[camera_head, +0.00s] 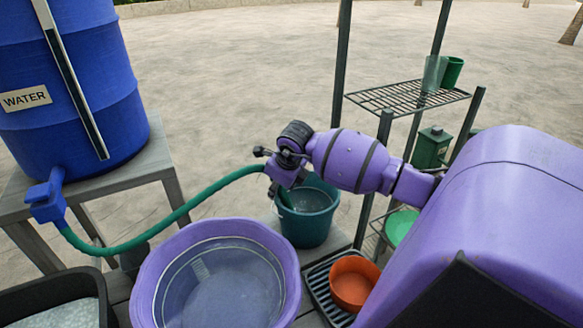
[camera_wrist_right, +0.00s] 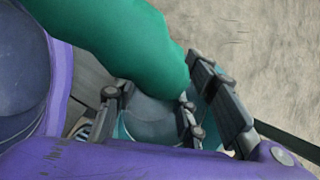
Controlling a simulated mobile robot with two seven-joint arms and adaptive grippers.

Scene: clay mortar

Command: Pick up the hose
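The green hose (camera_head: 180,215) leaves the blue tap (camera_head: 47,197) on the barrel, sags, then rises through the air to my right gripper (camera_head: 277,172). In the wrist view the hose (camera_wrist_right: 125,40) comes in from the top left and runs to my right gripper's fingers (camera_wrist_right: 160,105). The right gripper is closed about the hose near its far end, above the teal bucket (camera_head: 305,222). A short green piece shows just below the gripper, against the bucket. The exact finger contact is partly hidden by the hose. My left gripper is not in view.
The blue water barrel (camera_head: 65,90) stands on a grey stand at the left. A purple basin (camera_head: 143,282) sits in front, with a black tray (camera_head: 28,290) at its left. An orange bowl (camera_head: 352,283) is at the right. A metal shelf (camera_head: 385,98) stands behind my right arm.

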